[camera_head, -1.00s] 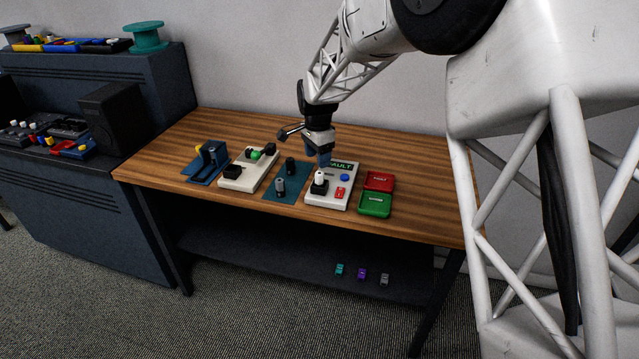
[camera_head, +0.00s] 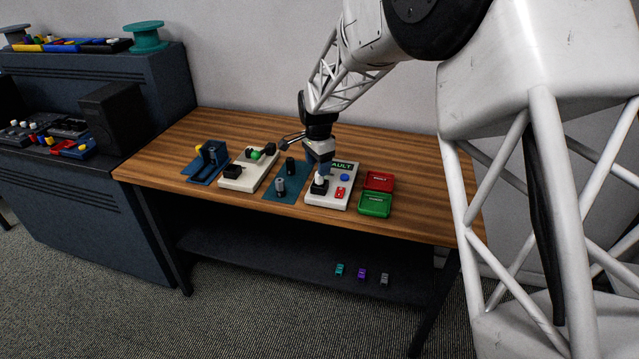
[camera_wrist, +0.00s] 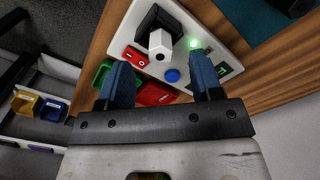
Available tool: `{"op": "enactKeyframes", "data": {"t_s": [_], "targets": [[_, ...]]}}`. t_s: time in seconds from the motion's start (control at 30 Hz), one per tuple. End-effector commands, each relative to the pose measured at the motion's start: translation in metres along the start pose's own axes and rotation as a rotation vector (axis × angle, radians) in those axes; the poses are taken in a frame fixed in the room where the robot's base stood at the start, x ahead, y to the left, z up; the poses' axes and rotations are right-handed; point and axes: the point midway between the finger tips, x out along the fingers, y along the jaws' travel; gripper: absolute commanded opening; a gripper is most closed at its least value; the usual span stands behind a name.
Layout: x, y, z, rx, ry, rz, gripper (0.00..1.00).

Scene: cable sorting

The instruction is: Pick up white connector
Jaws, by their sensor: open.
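The white connector (camera_wrist: 160,44) stands in a black socket (camera_wrist: 157,24) on a light grey panel (camera_wrist: 118,38). In the head view the white connector (camera_head: 319,180) is small, on top of the black socket (camera_head: 318,188) at the panel's left. My gripper (camera_wrist: 166,72) is open, with one blue finger on each side. In the wrist view the connector shows beyond and between the fingertips, and nothing is held. In the head view my gripper (camera_head: 322,168) is just above the connector, close to it; whether they touch cannot be told.
The panel also carries a blue button (camera_head: 344,178), a red switch (camera_head: 340,192) and a lit green light (camera_wrist: 194,43). Red (camera_head: 379,181) and green (camera_head: 375,204) trays lie to the right. A teal mat (camera_head: 270,194) with dark posts lies left. Bare wood (camera_head: 400,150) is behind.

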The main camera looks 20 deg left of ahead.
Motion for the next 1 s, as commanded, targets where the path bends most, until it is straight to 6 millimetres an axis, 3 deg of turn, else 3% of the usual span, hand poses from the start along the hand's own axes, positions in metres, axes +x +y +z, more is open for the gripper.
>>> {"op": "enactKeyframes", "data": {"t_s": [0.5, 1.0], "targets": [[0.048, 0.001, -0.004, 0.0, 0.0, 0.001, 0.6], [0.05, 0.001, -0.003, 0.0, 0.0, 0.0, 0.6]]}}
